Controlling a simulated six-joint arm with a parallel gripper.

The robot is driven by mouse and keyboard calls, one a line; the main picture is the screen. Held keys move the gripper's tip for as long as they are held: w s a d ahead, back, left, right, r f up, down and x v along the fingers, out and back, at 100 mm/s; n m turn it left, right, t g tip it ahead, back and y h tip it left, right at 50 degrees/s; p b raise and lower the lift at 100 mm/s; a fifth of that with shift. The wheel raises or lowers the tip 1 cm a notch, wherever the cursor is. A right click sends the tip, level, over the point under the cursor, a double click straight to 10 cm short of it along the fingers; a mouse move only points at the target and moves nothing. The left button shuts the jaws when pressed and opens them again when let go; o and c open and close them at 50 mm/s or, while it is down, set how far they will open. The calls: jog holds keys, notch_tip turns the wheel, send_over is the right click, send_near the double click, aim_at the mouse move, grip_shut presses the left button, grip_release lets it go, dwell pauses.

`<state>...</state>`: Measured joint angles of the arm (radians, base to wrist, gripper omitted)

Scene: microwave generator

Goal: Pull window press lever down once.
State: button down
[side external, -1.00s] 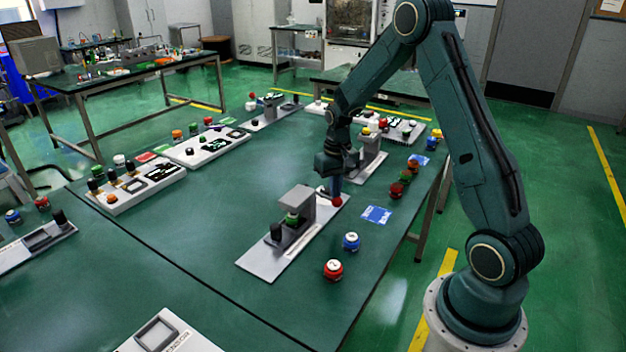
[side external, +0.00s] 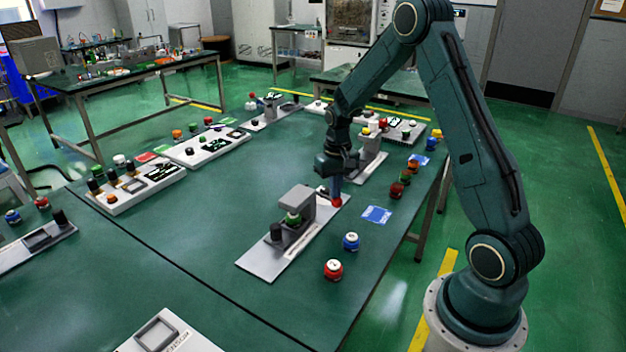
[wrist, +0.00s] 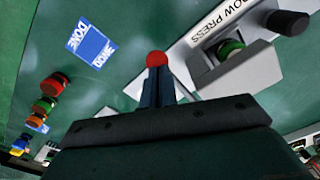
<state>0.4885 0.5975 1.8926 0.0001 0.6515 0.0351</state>
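The window press (side external: 299,205) is a grey block-shaped device on a pale base plate, with a green part under its head and a black knob at its near end. In the wrist view it is at the upper right, with part of a label reading "OW PRESS" (wrist: 216,22). The lever's red ball knob (side external: 337,202) is at the press's far right side. My gripper (side external: 335,194) points down at this knob. In the wrist view its fingers (wrist: 157,78) are together, with the red ball at their tips; I cannot tell whether they grip it. Most of the lever is hidden.
A blue "DONE" card (side external: 376,214) lies right of the press. A blue button (side external: 351,241) and a red button (side external: 333,269) stand near the table's right edge. Another grey device (side external: 370,160) stands behind my gripper.

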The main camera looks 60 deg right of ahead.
notch_tip(320, 180, up, 10)
dwell(1.5)
jog(key=s+a+r+n+t, duration=0.3)
jog(key=s+a+r, duration=0.5)
jog(key=a+r, duration=0.35)
jog(key=s+a+r+n+t, duration=0.1)
jog(key=s+a+n+t, duration=0.1)
jog(key=s+a, duration=0.7)
jog(key=s+n, duration=0.1)
jog(key=s, duration=0.3)
jog(key=shift+s+a+r+t, duration=0.15)
jog(key=shift+r+t, duration=0.05)
jog(key=shift+t, duration=0.1)
